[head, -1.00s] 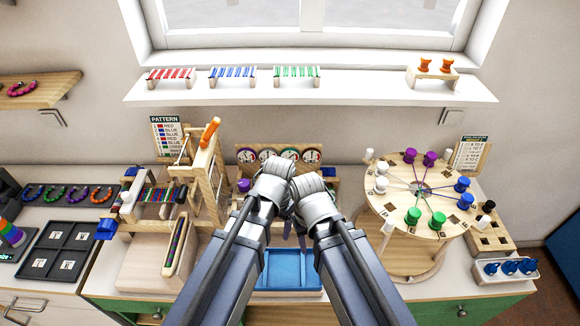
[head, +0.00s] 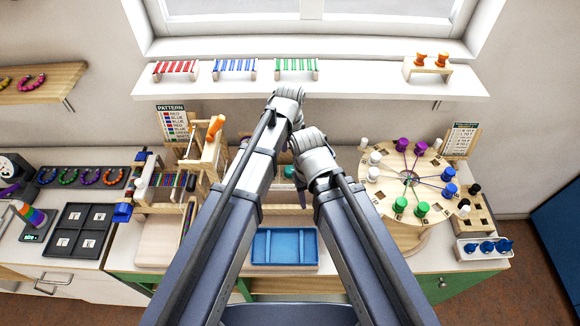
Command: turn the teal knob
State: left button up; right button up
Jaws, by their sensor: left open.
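A small teal piece, which looks like the teal knob (head: 290,171), shows in the gap between my two arms. Most of it and the dial panel around it are hidden behind the arms. My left gripper (head: 286,108) is up and forward, above the bench's back edge. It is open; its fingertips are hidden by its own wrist. My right gripper (head: 314,154) is lower, just right of the teal piece in the picture. Its jaws are hidden, and I cannot tell whether it touches anything.
A blue tray (head: 283,264) stands in front. A wooden loom frame (head: 207,150) is at left. A round board with coloured spools (head: 411,179) stands close on the right. A pattern card (head: 172,122) stands at the back left.

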aim_at(290, 169)
pick_arm(q)
notch_tip(290, 169, down, 7)
jog(key=b, duration=0.6)
jog(key=shift+f+b, duration=0.1)
jog(key=shift+b, duration=0.2)
grip_shut()
